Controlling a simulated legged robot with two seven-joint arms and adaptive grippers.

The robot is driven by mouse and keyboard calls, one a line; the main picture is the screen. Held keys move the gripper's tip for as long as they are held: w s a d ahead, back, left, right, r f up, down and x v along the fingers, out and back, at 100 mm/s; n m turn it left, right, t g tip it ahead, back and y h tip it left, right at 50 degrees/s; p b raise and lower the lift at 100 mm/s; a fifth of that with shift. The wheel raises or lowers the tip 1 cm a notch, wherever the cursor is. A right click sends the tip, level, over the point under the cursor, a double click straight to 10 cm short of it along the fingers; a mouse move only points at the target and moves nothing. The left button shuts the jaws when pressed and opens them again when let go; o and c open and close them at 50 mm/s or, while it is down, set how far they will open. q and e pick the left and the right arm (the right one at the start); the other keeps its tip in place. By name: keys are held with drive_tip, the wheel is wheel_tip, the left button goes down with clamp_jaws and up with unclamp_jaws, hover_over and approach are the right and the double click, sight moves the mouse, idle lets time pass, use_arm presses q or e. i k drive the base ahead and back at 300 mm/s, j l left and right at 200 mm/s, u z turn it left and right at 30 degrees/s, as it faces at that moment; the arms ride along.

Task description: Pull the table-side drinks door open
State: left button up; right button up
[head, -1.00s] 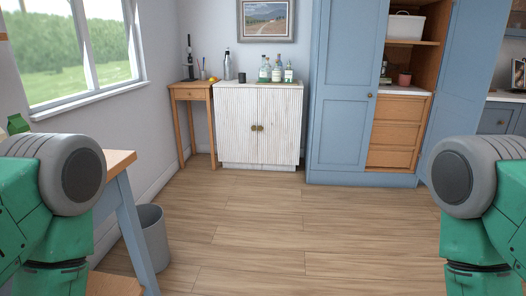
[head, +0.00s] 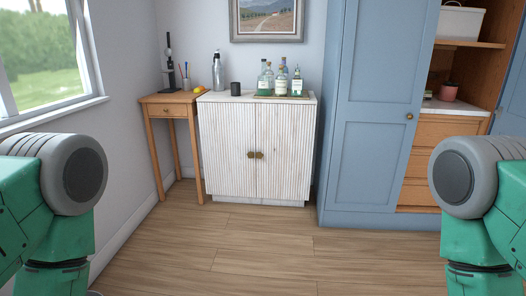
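The white fluted drinks cabinet (head: 256,195) stands against the back wall. Its left door (head: 226,150), on the side of the small wooden table (head: 170,101), is shut. Its right door (head: 286,150) is shut too. Two brass knobs, the left one (head: 250,155) and the right one (head: 259,155), sit side by side at the middle seam. Green and grey parts of my two arms show at the left and right edges of the head view. Neither of my grippers is in view.
Bottles on a tray (head: 281,80), a dark cup (head: 235,89) and a steel shaker (head: 218,72) stand on the cabinet top. A tall blue larder (head: 370,130) stands close on the right. The wooden floor (head: 240,250) before the cabinet is clear.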

sight(228, 130)
drive_tip(key=i, duration=1)
drive_tip(key=i+u, duration=0.1)
drive_tip(key=i, duration=0.9)
drive_tip(key=i+l, duration=0.15)
drive_tip(key=i, duration=0.8)
drive_tip(key=i+l, duration=0.15)
drive_tip(key=i, duration=0.85)
drive_tip(key=i+u, duration=0.3)
